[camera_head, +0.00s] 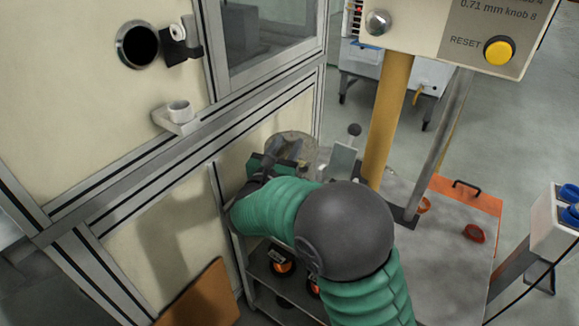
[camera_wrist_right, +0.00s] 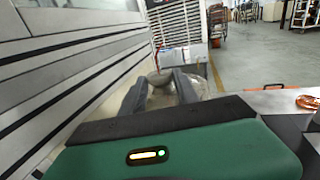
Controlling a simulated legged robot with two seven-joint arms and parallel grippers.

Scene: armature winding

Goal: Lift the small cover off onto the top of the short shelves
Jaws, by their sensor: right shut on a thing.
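The small cover (camera_head: 296,146) looks like a round, greyish, see-through piece beside the cabinet wall, just past my right gripper (camera_head: 276,160). In the right wrist view, the fingers (camera_wrist_right: 160,88) are closed in on its upper part, and its clear body (camera_wrist_right: 163,101) shows between and beyond them. My right gripper is shut on it. The underside of the cover is hidden, so I cannot tell whether it touches anything below. The short shelves (camera_head: 262,268) stand below my right arm, against the cabinet; their top is mostly hidden by the arm. My left gripper is not in view.
Black-and-orange spools (camera_head: 282,266) sit in the shelves. A yellow post (camera_head: 388,120) and a control box (camera_head: 450,30) rise beyond my arm.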

